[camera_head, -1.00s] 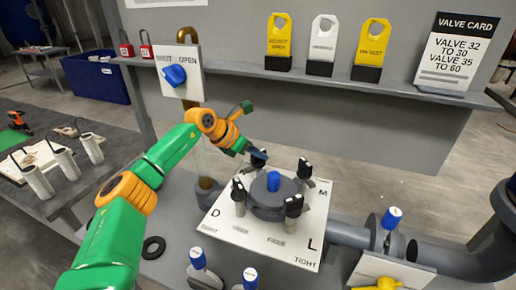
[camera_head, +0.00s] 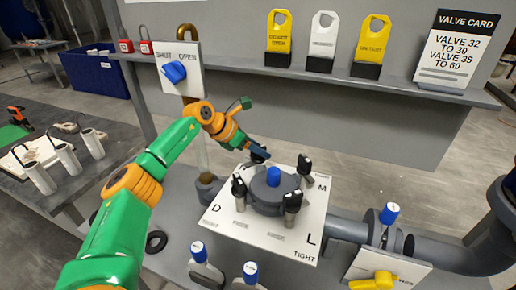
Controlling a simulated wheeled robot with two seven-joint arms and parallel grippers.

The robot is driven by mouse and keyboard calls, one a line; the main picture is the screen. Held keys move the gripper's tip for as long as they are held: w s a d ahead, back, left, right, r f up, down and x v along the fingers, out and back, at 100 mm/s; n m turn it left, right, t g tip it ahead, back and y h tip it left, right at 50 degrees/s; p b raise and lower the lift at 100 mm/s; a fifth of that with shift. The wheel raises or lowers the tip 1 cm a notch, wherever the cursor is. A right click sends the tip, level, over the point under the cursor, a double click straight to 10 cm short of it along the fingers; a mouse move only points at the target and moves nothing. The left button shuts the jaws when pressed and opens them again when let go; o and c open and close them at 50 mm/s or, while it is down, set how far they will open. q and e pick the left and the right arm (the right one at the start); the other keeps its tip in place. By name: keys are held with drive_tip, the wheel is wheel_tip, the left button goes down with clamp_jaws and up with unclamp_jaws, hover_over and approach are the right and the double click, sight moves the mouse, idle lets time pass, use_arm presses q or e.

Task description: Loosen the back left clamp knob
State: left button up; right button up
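The filter press has a round grey lid (camera_head: 268,197) with a blue knob (camera_head: 274,176) on top, on a white plate (camera_head: 250,228) lettered D, M, L and TIGHT. Black clamp knobs stand around the lid: front left (camera_head: 239,187), front right (camera_head: 293,201), back right (camera_head: 304,163) and back left (camera_head: 256,158). My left gripper (camera_head: 259,150) is at the back left knob, pointing down and right. It partly hides that knob. I cannot tell whether its fingers are closed on the knob. My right gripper is not in view.
A shelf behind holds yellow and white tags (camera_head: 323,40) and a valve card (camera_head: 455,50). A blue valve handle (camera_head: 174,71) is on an upright panel behind my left arm. Pipework with a blue-capped valve (camera_head: 389,213) and a yellow handle (camera_head: 375,281) lies right.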

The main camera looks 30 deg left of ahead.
use_arm(q)
drive_tip(key=b+v, duration=0.2)
drive_tip(key=v, duration=0.5)
